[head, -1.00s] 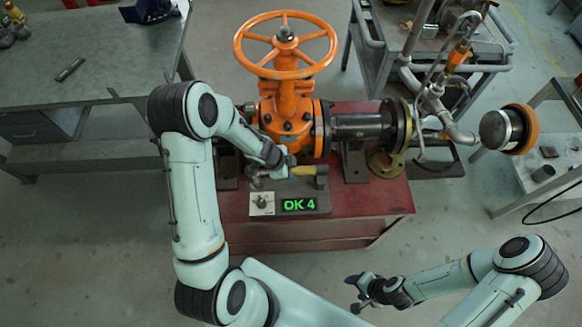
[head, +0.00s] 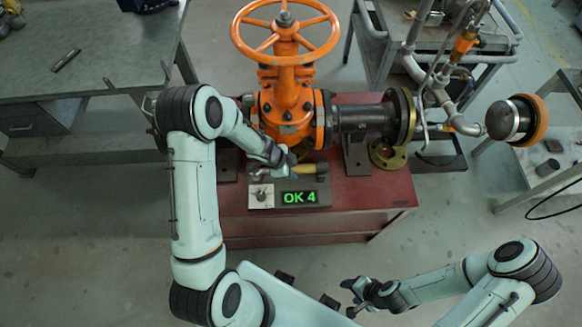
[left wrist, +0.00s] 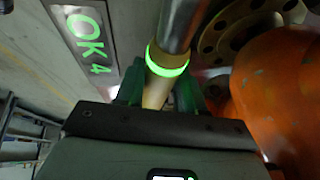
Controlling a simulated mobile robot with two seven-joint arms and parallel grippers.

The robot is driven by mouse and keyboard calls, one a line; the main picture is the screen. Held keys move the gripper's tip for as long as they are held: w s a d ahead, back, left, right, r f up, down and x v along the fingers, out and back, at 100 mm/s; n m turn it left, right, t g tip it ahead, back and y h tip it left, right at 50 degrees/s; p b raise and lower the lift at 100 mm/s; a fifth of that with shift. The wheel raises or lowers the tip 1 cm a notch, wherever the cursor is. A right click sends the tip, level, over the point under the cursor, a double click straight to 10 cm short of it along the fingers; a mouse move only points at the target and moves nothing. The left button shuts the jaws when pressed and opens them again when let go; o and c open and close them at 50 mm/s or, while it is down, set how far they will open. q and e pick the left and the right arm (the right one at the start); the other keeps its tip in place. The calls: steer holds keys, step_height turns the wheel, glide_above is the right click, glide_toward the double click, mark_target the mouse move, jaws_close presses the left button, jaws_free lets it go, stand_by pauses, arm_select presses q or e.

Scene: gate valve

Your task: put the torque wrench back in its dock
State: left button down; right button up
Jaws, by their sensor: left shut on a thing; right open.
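My left gripper (head: 283,166) is shut on the torque wrench, just above the grey panel on the red bench. The wrench's yellow part (head: 315,169) sticks out to the right of the fingers in the head view. In the left wrist view the wrench (left wrist: 156,88) lies between the fingers, with a glowing green ring and a metal shaft beyond it. The panel's display (head: 299,197) reads OK 4 in green. The dock is not clearly told apart from the panel, and I cannot tell whether the wrench touches it. My right gripper (head: 352,298) is open and empty, low in the picture.
The orange gate valve (head: 287,110) with its handwheel (head: 286,32) stands close behind the wrench. A dark flanged pipe (head: 365,121) runs to the right. The red bench (head: 375,190) is bare at its front right. A grey table (head: 90,65) stands at the left.

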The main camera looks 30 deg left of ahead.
arm_select(q)
steer(key=shift+w+r, duration=0.1)
steer(key=c, duration=0.6)
jaws_free()
steer(key=p+v, duration=0.1)
steer(key=v, duration=0.2)
steer(key=p+v, duration=0.2)
steer(key=v, duration=0.1)
steer(key=p+v, duration=0.1)
steer(key=v, duration=0.2)
steer(key=shift+w+r, duration=0.2)
steer(key=shift+w, duration=0.1)
steer(key=shift+s+a+r, duration=0.1)
steer(key=shift+s+r, duration=0.1)
steer(key=shift+r, duration=0.05)
steer(key=v, duration=0.3)
steer(key=shift+s+a+r, duration=0.1)
steer(key=shift+s+r, duration=0.05)
steer(key=shift+s, duration=0.35)
arm_select(e)
steer(key=w+r, duration=0.5)
steer(key=shift+t, duration=0.4)
arm_select(q)
steer(key=shift+w, duration=0.1)
arm_select(e)
steer(key=shift+w, duration=0.2)
